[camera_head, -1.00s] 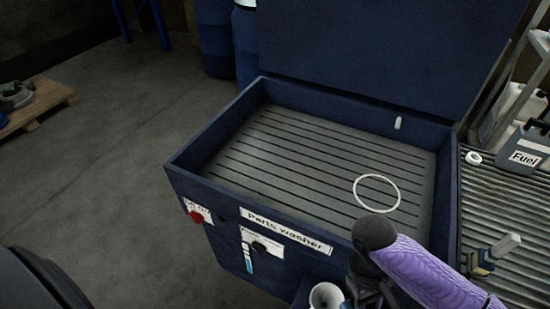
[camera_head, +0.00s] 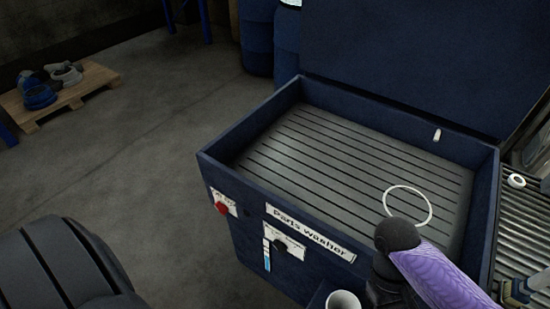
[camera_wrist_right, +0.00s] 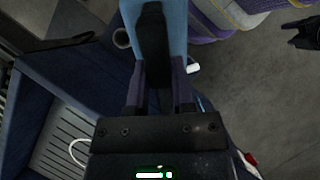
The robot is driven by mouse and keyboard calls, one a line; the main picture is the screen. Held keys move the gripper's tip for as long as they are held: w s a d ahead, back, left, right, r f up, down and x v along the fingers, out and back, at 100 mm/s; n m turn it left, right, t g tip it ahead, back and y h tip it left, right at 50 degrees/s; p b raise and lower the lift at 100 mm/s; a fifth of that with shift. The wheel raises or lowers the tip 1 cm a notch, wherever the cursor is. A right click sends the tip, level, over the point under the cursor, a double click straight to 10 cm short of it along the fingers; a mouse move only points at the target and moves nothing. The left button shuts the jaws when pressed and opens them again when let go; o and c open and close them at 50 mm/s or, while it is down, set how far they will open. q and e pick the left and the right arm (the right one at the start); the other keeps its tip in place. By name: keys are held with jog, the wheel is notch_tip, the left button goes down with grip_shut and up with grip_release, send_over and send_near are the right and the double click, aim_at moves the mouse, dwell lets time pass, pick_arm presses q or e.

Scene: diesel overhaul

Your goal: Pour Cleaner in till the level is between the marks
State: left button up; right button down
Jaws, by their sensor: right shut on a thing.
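The dark blue parts washer (camera_head: 215,183) stands open in the head view. A narrow level gauge (camera_head: 267,256) on its front shows blue in its lower part; its marks are too small to read. A pale round funnel-like opening (camera_head: 343,301) is low at the front right, beside my purple right arm; it also shows in the wrist view (camera_wrist_right: 121,38). In the wrist view my right gripper (camera_wrist_right: 158,85) is shut on a light blue container (camera_wrist_right: 174,25) with a dark handle. Its label and spout are hidden. A black gripper-like shape (camera_wrist_right: 303,34), possibly my left gripper, shows at the right edge.
The raised lid (camera_head: 400,60) stands behind the basin, which holds a white ring (camera_head: 408,206) on its slatted grate. A ribbed metal surface (camera_head: 520,225) is at the right. Blue drums (camera_head: 257,40) and a pallet (camera_head: 75,90) stand behind.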

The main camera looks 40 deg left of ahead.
jog(key=shift+w+a+f+b, duration=0.15)
jog(key=shift+f+b, duration=0.2)
jog(key=shift+b, duration=0.35)
jog(key=shift+g+h, duration=0.3)
pick_arm(q)
jog(key=shift+s+d+f, duration=0.1)
jog(key=shift+d+f, duration=0.05)
jog(key=shift+f, duration=0.7)
jog(key=shift+d, duration=0.3)
pick_arm(e)
jog(key=shift+r, duration=0.1)
jog(key=shift+w+a+f+b, duration=0.1)
jog(key=shift+a+f+b, duration=0.05)
jog(key=shift+f+b, duration=0.3)
pick_arm(q)
jog(key=shift+a+f, duration=0.2)
jog(key=shift+a, duration=0.25)
pick_arm(e)
jog(key=shift+w+f+g+h, duration=0.15)
jog(key=shift+f+g+h, duration=0.05)
jog(key=shift+g+h, duration=0.2)
pick_arm(q)
jog(key=shift+d+f, duration=0.1)
jog(key=shift+f, duration=0.05)
